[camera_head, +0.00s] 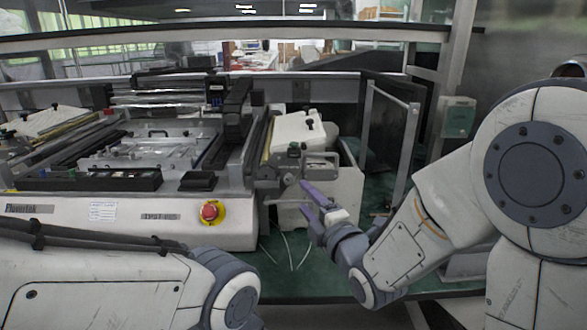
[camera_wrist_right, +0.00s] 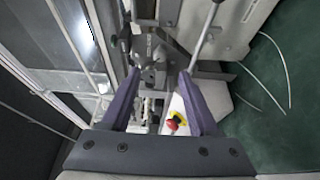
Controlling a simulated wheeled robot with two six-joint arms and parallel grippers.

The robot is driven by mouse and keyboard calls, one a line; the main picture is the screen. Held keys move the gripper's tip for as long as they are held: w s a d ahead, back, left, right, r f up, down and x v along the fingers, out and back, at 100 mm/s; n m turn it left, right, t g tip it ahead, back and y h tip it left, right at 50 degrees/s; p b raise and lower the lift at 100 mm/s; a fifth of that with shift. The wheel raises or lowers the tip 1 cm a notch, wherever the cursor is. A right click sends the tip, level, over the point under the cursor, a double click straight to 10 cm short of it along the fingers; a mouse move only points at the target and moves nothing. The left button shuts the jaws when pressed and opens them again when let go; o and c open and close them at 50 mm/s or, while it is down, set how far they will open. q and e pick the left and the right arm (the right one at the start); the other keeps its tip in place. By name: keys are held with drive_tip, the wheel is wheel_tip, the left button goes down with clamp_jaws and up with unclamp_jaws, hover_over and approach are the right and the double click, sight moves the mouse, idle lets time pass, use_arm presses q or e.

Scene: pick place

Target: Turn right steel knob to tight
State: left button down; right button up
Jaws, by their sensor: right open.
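The steel clamp mechanism (camera_head: 292,162) is at the right end of the machine. A small grey round part, which looks like the steel knob (camera_head: 288,179), is low on it. My right gripper (camera_head: 304,198) is open, with purple fingers pointing left towards this part, just right of it. In the right wrist view, the open fingers (camera_wrist_right: 158,74) frame the lower part of the steel mechanism (camera_wrist_right: 148,48). I see nothing held between them. I cannot tell whether a finger touches the knob. My left arm shows at lower left, but its gripper is out of view.
The machine's white front (camera_head: 125,220) carries a red stop button (camera_head: 209,211). A white box (camera_head: 298,132) is behind the mechanism. An upright frame (camera_head: 409,155) stands to the right. Thin pale cables lie on the green floor (camera_head: 300,270).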

sight(290, 181)
use_arm(q)
drive_tip(key=shift+r+p, duration=1.45)
drive_tip(key=shift+r, duration=0.6)
use_arm(e)
drive_tip(key=shift+x, duration=4)
